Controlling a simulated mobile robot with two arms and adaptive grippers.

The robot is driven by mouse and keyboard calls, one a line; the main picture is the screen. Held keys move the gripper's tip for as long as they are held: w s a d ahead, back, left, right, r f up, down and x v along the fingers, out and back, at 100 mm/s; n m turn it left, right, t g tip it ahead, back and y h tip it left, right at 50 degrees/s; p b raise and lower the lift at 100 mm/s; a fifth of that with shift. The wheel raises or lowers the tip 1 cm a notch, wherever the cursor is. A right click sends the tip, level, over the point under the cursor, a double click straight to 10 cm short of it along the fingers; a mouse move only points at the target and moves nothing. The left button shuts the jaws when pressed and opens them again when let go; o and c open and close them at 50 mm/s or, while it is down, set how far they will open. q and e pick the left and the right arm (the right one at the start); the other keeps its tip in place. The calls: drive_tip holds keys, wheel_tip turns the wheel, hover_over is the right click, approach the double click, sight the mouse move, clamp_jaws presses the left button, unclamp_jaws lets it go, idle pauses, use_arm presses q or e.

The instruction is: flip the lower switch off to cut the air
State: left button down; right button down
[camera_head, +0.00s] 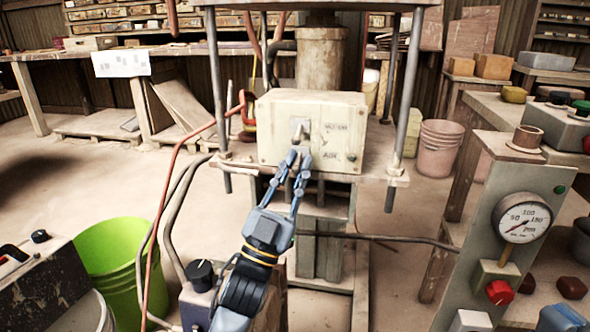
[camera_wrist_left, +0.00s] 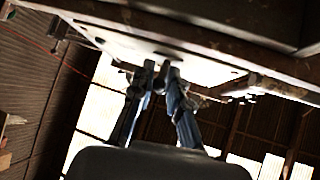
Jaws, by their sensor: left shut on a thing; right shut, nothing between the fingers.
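A cream switch box (camera_head: 268,130) is mounted on the front of the press. A lower label (camera_head: 331,155), seeming to read AIR, marks the lower switch. My left gripper (camera_head: 297,160) reaches up to the box with its blue fingers closed around the lower switch, which they mostly hide. I cannot tell the lever's position. In the left wrist view, the left gripper (camera_wrist_left: 161,72) has its fingertips close together at the pale panel (camera_wrist_left: 115,42).
Press posts (camera_head: 216,90) flank the box. Hoses (camera_head: 172,200) hang at the left. A green bucket (camera_head: 115,262) stands at lower left. A gauge post (camera_head: 522,222) with a red knob (camera_head: 500,292) stands at right. Pink buckets (camera_head: 437,148) stand behind.

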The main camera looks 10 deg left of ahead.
use_arm(q)
drive_tip(key=c, duration=1.3)
unclamp_jaws()
drive_tip(key=shift+d, duration=0.1)
drive_tip(key=v, duration=0.7)
drive_tip(key=shift+s+f, duration=0.2)
drive_tip(key=shift+s, duration=0.05)
